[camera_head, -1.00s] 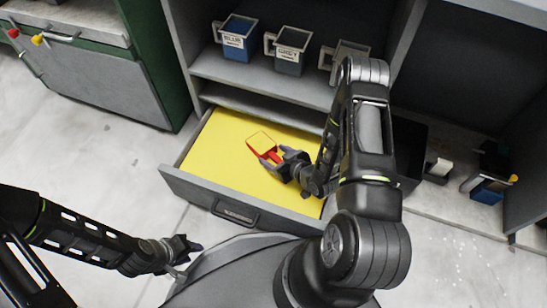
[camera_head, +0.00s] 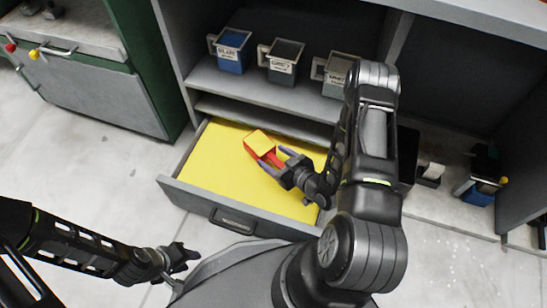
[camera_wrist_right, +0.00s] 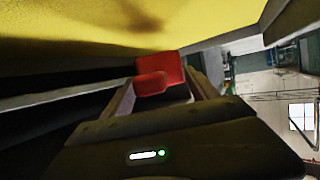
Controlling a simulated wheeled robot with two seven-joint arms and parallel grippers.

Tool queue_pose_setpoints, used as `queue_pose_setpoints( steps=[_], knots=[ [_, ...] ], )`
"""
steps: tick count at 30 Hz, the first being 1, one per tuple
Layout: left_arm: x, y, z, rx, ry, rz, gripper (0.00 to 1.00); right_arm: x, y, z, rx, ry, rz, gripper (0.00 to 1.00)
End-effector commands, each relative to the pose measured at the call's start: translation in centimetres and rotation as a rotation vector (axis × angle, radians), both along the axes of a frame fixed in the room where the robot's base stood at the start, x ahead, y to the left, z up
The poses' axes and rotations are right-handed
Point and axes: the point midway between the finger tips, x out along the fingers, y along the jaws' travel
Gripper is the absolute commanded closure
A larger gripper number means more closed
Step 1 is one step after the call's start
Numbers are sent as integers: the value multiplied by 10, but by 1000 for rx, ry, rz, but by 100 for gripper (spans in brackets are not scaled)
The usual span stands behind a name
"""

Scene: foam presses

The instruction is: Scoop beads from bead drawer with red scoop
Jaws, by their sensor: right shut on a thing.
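The red scoop (camera_head: 247,148) is over the back middle of the open bead drawer (camera_head: 187,197). Its bowl looks filled with yellow beads. The drawer holds a broad, level bed of yellow beads (camera_head: 215,160). My right gripper (camera_head: 281,163) is shut on the red scoop's handle, with the bowl pointing to the back left. In the right wrist view the red scoop (camera_wrist_right: 172,68) shows between the fingers, with the yellow bead bed (camera_wrist_right: 70,35) beyond it. My left gripper (camera_head: 187,256) is in front of the drawer, away from it; its jaw opening is unclear.
On the shelf above the drawer stand a blue cup (camera_head: 231,55), a dark grey cup (camera_head: 282,67) and a lighter cup (camera_head: 336,78), all labelled. A green cabinet (camera_head: 150,65) stands at the left. Open floor (camera_head: 80,165) lies left of the drawer.

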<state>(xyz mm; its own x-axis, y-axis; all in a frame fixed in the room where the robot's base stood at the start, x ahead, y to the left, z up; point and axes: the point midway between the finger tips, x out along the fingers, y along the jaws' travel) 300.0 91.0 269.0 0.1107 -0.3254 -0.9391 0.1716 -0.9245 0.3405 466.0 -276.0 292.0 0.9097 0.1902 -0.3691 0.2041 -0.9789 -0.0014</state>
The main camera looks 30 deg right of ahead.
Motion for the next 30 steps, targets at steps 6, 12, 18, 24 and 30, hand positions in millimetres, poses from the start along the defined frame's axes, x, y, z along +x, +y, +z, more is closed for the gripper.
queue_pose_setpoints(
  steps=[6,12,18,24,30],
  knots=[
    [-1,0,7,-1,4,-1,64,-3,-1,14,4,-19,-2,77],
    [-2,0,9,-1,5,-2,64,-4,-1,20,6,-27,0,77],
    [-2,0,9,-1,5,-2,64,-4,-1,20,5,-29,0,77],
    [-2,0,9,-1,5,-2,64,-4,-1,20,5,-29,1,77],
    [-2,0,16,-1,4,-3,64,5,9,36,5,-32,31,77]
  ],
)
